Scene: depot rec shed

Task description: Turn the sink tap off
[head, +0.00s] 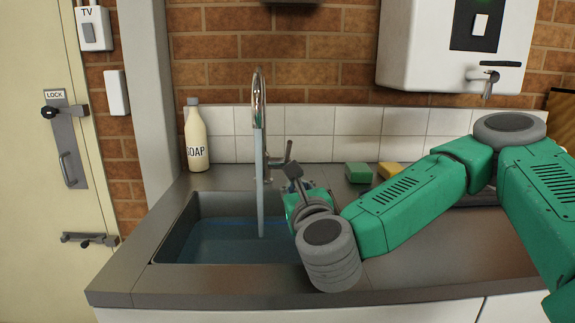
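The chrome sink tap (259,97) stands at the back of the sink, with a tall curved neck. A stream of water (260,190) falls from its spout into the sink (172,232), where water stands in the basin. The tap's lever (288,152) sticks out on the right side of the tap and points upward. My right arm comes in from the right, and my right gripper (293,172) is just below and in front of the lever. Its wrist hides part of the gripper, so I cannot tell whether it touches the lever or how far its fingers are open. My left gripper is not in view.
A soap bottle (195,138) stands on the counter (130,265) behind the sink's left corner. A green sponge (358,172) and a yellow sponge (389,171) lie behind my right arm. A white wall heater (425,45) hangs at upper right. A door (35,200) is at left.

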